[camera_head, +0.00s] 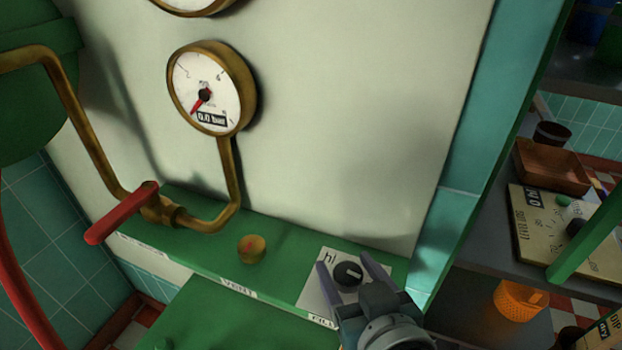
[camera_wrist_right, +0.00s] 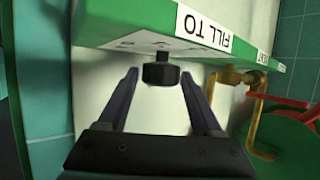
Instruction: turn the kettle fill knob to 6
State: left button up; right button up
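The fill knob (camera_head: 348,274) is a round black knob with a light pointer mark. It sits on a white dial plate (camera_head: 312,290) on the green ledge, near a label that reads "FILL TO" (camera_wrist_right: 204,28) in the right wrist view. The plate's numbers are too small or hidden to read. My right gripper (camera_head: 345,263) is open, with one finger on each side of the knob. In the right wrist view the knob (camera_wrist_right: 161,71) stands between and just beyond the fingertips (camera_wrist_right: 160,75), with gaps at both sides. My left gripper is out of view.
A brass vent knob (camera_head: 251,249) is left of the dial on the green ledge (camera_head: 205,233). A brass pipe with a red lever (camera_head: 122,212) and a pressure gauge (camera_head: 207,88) are further left. Shelves with a brown tray (camera_head: 552,167) and an orange basket (camera_head: 520,299) are at right.

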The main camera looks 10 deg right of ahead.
jog(key=shift+o, duration=0.9)
jog(key=p+v, duration=0.3)
jog(key=v, duration=0.7)
jog(key=s+d+r+n+g, duration=0.2)
jog(key=s+d+r+g, duration=0.5)
jog(key=s+r+g, duration=0.3)
notch_tip(320, 180, up, 30)
jog(key=p, duration=3)
jog(key=shift+s+p, duration=0.35)
jog(key=shift+s, duration=0.1)
